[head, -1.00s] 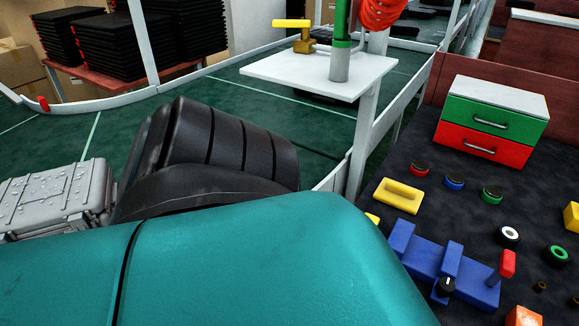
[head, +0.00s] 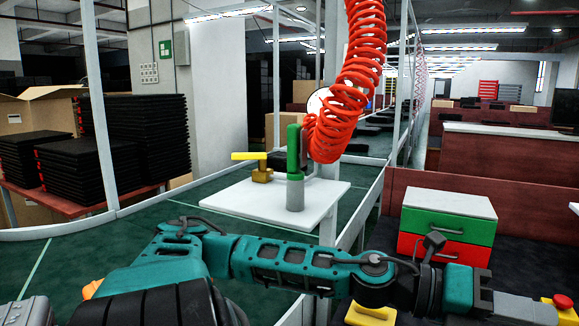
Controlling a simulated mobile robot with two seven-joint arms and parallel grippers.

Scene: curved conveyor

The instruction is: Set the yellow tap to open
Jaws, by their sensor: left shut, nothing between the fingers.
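The yellow tap stands on the white shelf plate, left of a green-and-grey upright. Its yellow lever (head: 249,155) lies level and points left from the top of the brass-coloured body (head: 263,174). My left arm crosses the lower part of the view from left to right. My left gripper (head: 540,311) is at the lower right, shut and empty, pointing right. It is well to the right of the tap, nearer to me and apart from it. My right gripper is not in view.
The white plate (head: 228,197) also bears the green-and-grey upright (head: 294,165), with a red coiled hose (head: 345,85) hanging beside it. A green-and-red drawer box (head: 447,224) stands right, behind my left arm. A red button (head: 562,301) and yellow handle (head: 370,316) are near the arm.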

